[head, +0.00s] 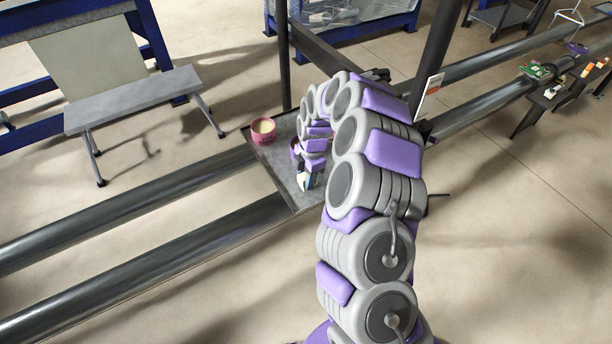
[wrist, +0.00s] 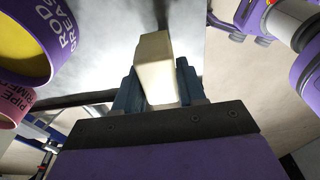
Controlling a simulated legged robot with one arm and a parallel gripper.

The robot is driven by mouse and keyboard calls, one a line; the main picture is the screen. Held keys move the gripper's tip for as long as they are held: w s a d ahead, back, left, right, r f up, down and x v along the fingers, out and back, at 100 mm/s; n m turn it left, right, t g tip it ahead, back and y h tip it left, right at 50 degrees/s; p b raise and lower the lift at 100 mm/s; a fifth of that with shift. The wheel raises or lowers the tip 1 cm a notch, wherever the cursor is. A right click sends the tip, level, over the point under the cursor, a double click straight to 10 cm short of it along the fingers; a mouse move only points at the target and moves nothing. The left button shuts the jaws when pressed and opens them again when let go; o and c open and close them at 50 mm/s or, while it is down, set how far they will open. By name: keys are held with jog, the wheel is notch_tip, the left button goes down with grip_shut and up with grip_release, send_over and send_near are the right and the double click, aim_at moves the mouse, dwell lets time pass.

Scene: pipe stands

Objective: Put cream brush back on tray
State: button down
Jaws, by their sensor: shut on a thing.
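The cream brush shows in the wrist view as a pale cream block (wrist: 154,62) between my gripper's blue fingers (wrist: 158,88). My gripper (head: 304,183) is shut on it. In the head view my gripper points down over the grey metal tray (head: 284,180), close to its surface. Only a small pale bit shows at the fingers there, and my arm hides the tray's right part. I cannot tell whether the brush touches the tray.
A pink tub (head: 262,132) stands at the tray's back left corner; the wrist view shows it marked as pipe primer (wrist: 14,92). A purple rod grease tub (wrist: 50,42) is nearer my gripper. Dark posts (head: 282,55) and long pipes (head: 130,200) flank the tray.

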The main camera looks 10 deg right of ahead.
jog(key=shift+f, duration=0.8)
jog(key=c, duration=0.6)
grip_release()
jog(key=shift+o, duration=0.2)
jog(key=shift+w+d+r, duration=0.1)
jog(key=shift+d+r, duration=0.05)
jog(key=shift+r, duration=1.1)
jog(key=shift+d+r, duration=0.15)
jog(key=shift+r, duration=1.1)
notch_tip(320, 180, up, 17)
jog(key=d+p, duration=0.2)
jog(key=p, duration=0.1)
jog(key=shift+w, duration=0.4)
